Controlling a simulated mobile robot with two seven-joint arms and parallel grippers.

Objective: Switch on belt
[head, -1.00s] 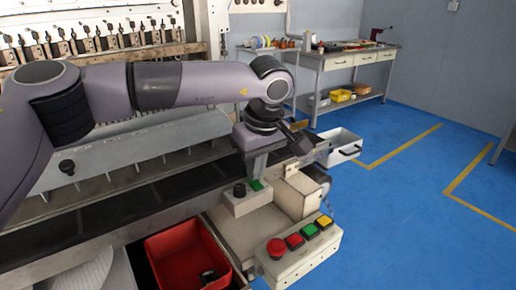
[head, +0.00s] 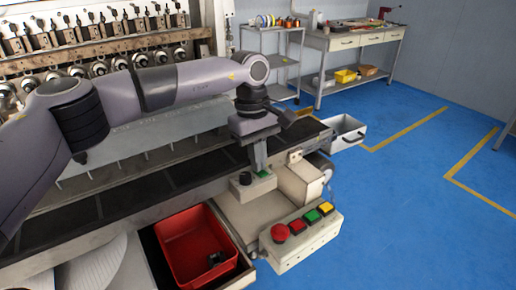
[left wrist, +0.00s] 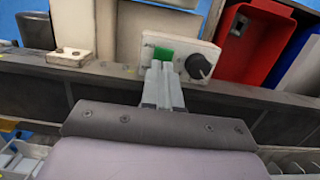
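The belt control box is a small pale box (head: 248,191) at the edge of the dark belt (head: 140,191). It carries a green button (head: 264,173) and a black knob (head: 245,178). In the left wrist view the green button (left wrist: 163,55) sits left of the black knob (left wrist: 199,67). My left gripper (head: 257,168) points down over the box, its fingers together and empty. In the left wrist view the fingertips (left wrist: 163,68) are at the green button and partly cover it; I cannot tell whether they touch it. My right gripper is not in view.
A sloping panel with a red stop button (head: 280,232) and red, green and yellow buttons stands in front. A red bin (head: 170,238) is left of it. The winder (head: 110,50) is behind my left arm. Blue floor at right is mostly clear.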

